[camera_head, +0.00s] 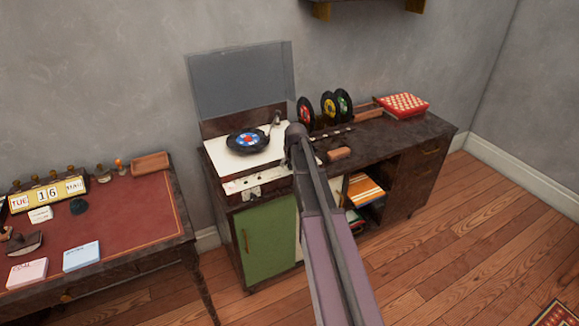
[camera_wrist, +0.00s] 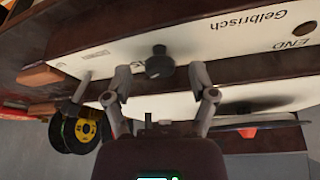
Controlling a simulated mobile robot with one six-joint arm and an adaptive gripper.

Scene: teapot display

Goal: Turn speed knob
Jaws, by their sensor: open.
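In the wrist view a dark round knob (camera_wrist: 159,63) stands out from the white front panel (camera_wrist: 215,45) of the record player, whose lettering reads upside down. I take it for the speed knob; its own label is not readable. My gripper (camera_wrist: 161,80) is open, with one fingertip on each side of the knob. I see gaps between the fingertips and the knob. In the head view the record player (camera_head: 222,155) has a white top, a record (camera_head: 248,141) on it and a raised clear lid (camera_head: 240,82). My arm hides the gripper and knob there.
A second small dark knob (camera_wrist: 307,28) sits near "END" on the panel. The tonearm (camera_wrist: 79,90) is to the left. Upright records (camera_head: 328,105) and a red patterned box (camera_head: 403,105) stand on the cabinet. A desk with a calendar (camera_head: 47,194) is at left.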

